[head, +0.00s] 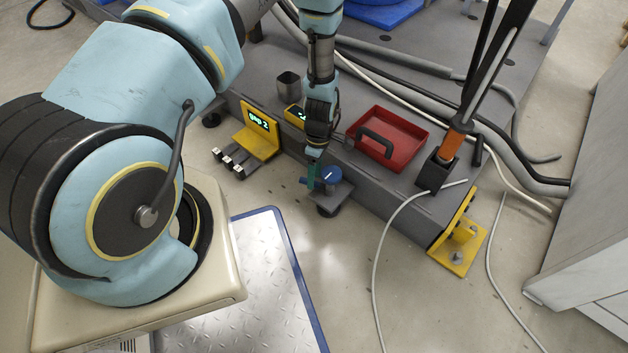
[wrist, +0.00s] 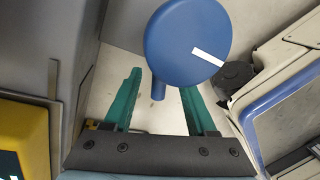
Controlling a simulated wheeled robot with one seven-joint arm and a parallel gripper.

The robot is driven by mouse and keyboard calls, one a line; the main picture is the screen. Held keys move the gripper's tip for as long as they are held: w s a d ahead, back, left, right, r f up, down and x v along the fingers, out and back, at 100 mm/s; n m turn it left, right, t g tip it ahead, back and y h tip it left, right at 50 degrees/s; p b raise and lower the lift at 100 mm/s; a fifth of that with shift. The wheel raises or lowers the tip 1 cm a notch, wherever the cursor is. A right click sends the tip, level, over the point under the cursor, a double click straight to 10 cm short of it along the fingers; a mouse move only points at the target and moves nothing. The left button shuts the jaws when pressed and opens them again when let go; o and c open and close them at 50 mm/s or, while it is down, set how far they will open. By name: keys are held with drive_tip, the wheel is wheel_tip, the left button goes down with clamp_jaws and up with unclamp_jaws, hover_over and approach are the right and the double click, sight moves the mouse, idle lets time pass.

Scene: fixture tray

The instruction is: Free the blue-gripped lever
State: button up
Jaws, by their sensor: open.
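A blue round knob (wrist: 187,40) with a white line and a short blue peg (wrist: 158,88) fills the top middle of the wrist view. It also shows in the head view (head: 331,174), above a small grey bracket at the front edge of the grey platform. I take it for the blue-gripped lever; its shaft and any catch are hidden. My gripper (wrist: 160,82) has two teal fingers, open and apart. In the wrist view the peg appears between the fingers; I cannot tell whether they touch it. In the head view my gripper (head: 314,172) is close beside the knob.
A red tray (head: 418,128) with a black handle sits on the grey platform (head: 375,185). An orange-gripped lever (head: 453,142) stands right of it. Yellow brackets (head: 258,140) (head: 465,232) project from the front. Cables and hoses (head: 381,260) cross the platform and floor.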

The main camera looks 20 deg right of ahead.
drive_tip(key=shift+s+a+f, duration=0.1)
drive_tip(key=shift+f, duration=0.6)
clamp_jaws()
idle(1.0)
